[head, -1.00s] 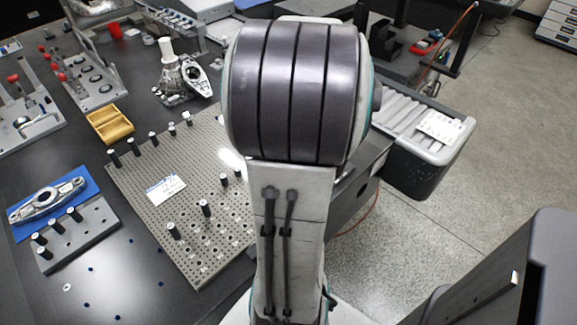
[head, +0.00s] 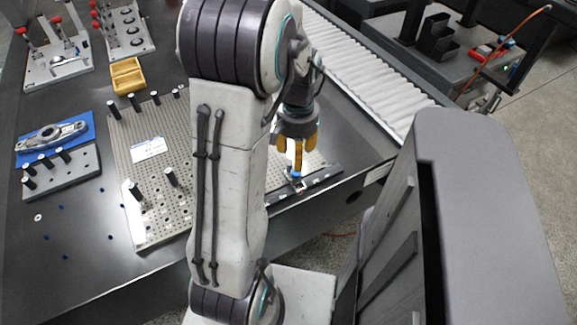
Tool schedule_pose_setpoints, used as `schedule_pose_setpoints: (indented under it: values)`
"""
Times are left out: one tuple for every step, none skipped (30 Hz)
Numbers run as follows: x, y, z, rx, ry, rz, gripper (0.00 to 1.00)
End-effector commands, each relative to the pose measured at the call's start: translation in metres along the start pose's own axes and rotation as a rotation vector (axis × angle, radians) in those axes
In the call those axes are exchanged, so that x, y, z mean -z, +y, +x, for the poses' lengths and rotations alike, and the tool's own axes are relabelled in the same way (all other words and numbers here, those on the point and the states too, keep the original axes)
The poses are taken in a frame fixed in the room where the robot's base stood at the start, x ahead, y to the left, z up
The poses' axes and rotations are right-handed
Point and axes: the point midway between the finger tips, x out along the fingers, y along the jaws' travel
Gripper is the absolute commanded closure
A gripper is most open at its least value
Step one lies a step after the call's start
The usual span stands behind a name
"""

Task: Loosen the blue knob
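My gripper (head: 297,150), with yellow fingers, points down over the right edge of the perforated plate. Its fingers look spread apart, with a gap between them. A small blue part (head: 294,181), possibly the blue knob, shows just below the fingertips beside a dark bar on the plate's edge. It is too small to make out its shape or whether the fingers touch it. My own arm hides the middle of the plate.
The perforated plate (head: 140,201) carries several black-and-white posts and a white label. To the left are a yellow tray (head: 127,77) and a metal part on a blue mat (head: 52,137). A roller conveyor (head: 352,62) runs behind the gripper.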

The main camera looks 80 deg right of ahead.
Motion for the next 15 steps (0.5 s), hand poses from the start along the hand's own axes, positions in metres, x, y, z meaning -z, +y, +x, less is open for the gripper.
schedule_pose_setpoints:
  values:
    - [0.000,0.001,0.005,0.000,-0.003,0.004,0.51]
    - [0.000,0.002,0.007,-0.001,-0.003,0.005,0.51]
    - [0.000,0.002,0.012,-0.001,-0.005,0.006,0.51]
    - [0.000,0.002,0.015,-0.001,-0.006,0.006,0.51]
    - [0.000,0.002,0.019,-0.001,-0.005,0.006,0.51]
    - [0.000,0.002,0.024,-0.001,-0.005,0.006,0.51]
    - [-0.001,0.002,0.028,-0.001,-0.005,0.006,0.51]
    - [0.000,0.002,0.032,-0.001,-0.005,0.005,0.51]
    - [-0.001,0.002,0.037,-0.001,-0.007,0.005,0.51]
    - [0.000,0.002,0.041,-0.001,-0.005,0.005,0.51]
    - [0.000,0.002,0.044,-0.001,-0.005,0.005,0.51]
    - [-0.001,0.002,0.049,-0.001,-0.005,0.005,0.51]
    - [0.000,0.002,0.052,-0.001,-0.005,0.005,0.51]
    - [0.000,0.002,0.055,-0.001,-0.005,0.005,0.51]
    - [0.000,0.002,0.059,-0.001,-0.004,0.005,0.51]
